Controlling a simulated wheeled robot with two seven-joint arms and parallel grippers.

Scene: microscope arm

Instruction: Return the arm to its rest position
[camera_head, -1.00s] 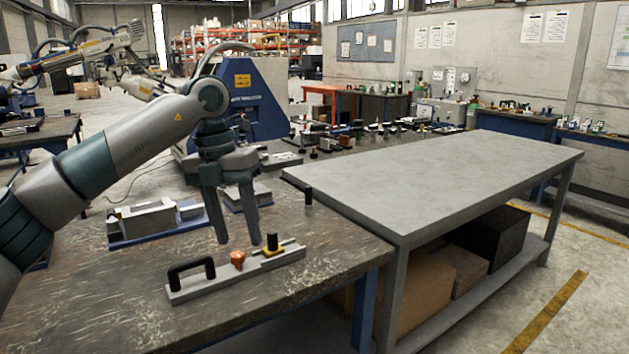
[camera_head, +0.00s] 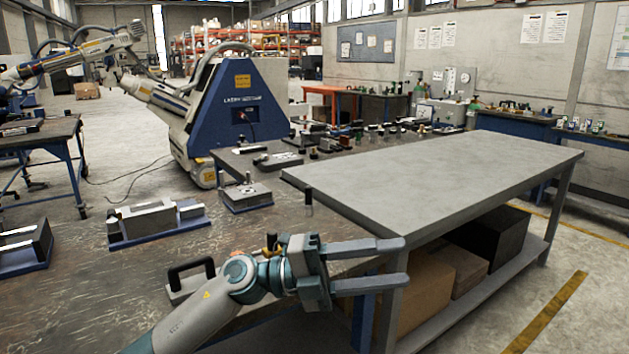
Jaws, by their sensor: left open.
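My left arm (camera_head: 205,315) comes in low from the bottom of the head view and bends at its wrist joint. My left gripper (camera_head: 402,262) is open and empty, its two fingers pointing right past the front right corner of the dark worktable. A grey bar fixture with a black handle (camera_head: 187,273) lies on the worktable behind my arm. A small black and yellow knob (camera_head: 271,242) shows just above my wrist; much of the bar is hidden. No microscope can be clearly made out. My right gripper is not in view.
The dark worktable (camera_head: 75,290) holds grey blocks on blue bases (camera_head: 158,240) and a smaller block (camera_head: 246,204). A bare grey table (camera_head: 440,175) stands to the right, close behind the fingers, with boxes (camera_head: 428,290) underneath. A black peg (camera_head: 308,196) stands between.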

